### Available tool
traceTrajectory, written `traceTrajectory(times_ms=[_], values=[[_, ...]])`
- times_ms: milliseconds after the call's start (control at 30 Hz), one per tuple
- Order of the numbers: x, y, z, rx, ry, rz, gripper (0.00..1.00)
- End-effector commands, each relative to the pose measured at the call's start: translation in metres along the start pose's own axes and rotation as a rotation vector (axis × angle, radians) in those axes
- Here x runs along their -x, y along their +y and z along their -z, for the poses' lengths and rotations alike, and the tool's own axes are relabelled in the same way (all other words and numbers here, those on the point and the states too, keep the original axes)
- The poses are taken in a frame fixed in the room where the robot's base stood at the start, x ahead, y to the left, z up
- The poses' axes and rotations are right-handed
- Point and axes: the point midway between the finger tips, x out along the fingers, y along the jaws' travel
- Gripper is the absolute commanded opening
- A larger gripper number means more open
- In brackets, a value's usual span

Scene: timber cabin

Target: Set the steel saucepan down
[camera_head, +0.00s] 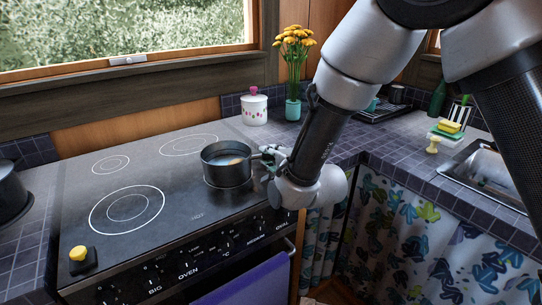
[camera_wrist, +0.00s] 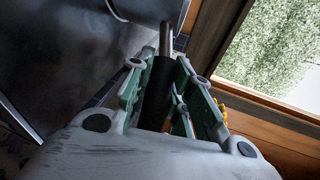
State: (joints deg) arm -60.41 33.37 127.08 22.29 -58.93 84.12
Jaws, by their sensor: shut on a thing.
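The steel saucepan (camera_head: 227,168) is upright at the right part of the dark stove top (camera_head: 125,240), over the front right burner area. Something pale shows inside it. Its handle points right towards my gripper (camera_head: 264,163). In the wrist view my gripper (camera_wrist: 160,85) has its green fingers on either side of the dark handle (camera_wrist: 158,92), shut on it. Part of the pan's wall shows at the top of the wrist view (camera_wrist: 155,8). I cannot tell for sure whether the pan's base touches the stove.
A dark pot (camera_head: 10,192) stands at the left edge. A yellow-topped item (camera_head: 80,258) sits on the stove's front left corner. A white jar (camera_head: 254,107) and a flower vase (camera_head: 293,108) stand behind. The left burners are clear. A sink (camera_head: 490,170) lies right.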

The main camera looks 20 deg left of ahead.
Motion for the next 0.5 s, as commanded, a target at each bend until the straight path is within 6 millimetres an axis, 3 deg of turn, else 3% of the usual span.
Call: traceTrajectory(times_ms=[267, 300, 400, 500], values=[[-0.0008, 0.0001, -0.0002, -0.002, 0.000, 0.004, 0.00], [-0.0005, 0.0017, 0.0000, 0.000, 0.000, 0.001, 0.26], [-0.0005, 0.0015, 0.0000, 0.000, 0.000, 0.001, 0.43], [-0.0005, 0.0014, 0.0000, 0.000, 0.000, 0.001, 0.43]])
